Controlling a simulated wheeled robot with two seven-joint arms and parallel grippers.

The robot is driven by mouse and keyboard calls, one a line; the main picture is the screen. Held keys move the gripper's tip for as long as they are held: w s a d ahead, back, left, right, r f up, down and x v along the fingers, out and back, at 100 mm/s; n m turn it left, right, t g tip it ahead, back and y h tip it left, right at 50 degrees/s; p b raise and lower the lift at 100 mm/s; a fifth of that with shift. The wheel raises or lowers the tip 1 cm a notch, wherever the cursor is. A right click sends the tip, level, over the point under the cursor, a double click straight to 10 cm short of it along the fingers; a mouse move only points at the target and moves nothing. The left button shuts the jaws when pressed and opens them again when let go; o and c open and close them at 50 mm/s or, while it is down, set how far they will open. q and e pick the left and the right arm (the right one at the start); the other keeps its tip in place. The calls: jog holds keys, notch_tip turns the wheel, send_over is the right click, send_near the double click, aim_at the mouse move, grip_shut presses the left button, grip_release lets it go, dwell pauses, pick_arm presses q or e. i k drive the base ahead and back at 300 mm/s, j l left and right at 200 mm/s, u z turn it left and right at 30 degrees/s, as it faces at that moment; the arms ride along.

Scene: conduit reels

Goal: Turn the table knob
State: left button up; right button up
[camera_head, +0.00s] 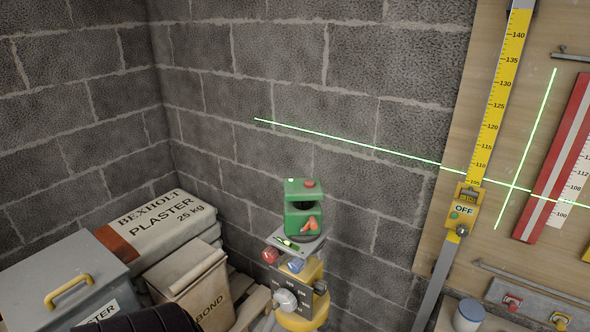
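Several knobs show on the stand: a red one (270,255) at upper left, a blue one (296,265) in the middle, a large grey-white one (286,300) in front and a dark one (320,287) at right. I cannot tell which is the table knob; no label is readable. The stand's lower part is cut off by the frame edge. Neither of my grippers is in view.
A dark ribbed thing (150,318) is at the bottom edge. A wooden board (460,150) with a yellow scale (497,95) stands right. Green laser lines cross the wall.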

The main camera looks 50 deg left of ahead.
aim_at(295, 264)
jog(key=u, duration=0.4)
jog(key=j+u, duration=0.1)
jog(key=u, duration=0.3)
jog(key=i+u, duration=0.1)
jog(key=u, duration=0.7)
jog(key=i+j, duration=0.05)
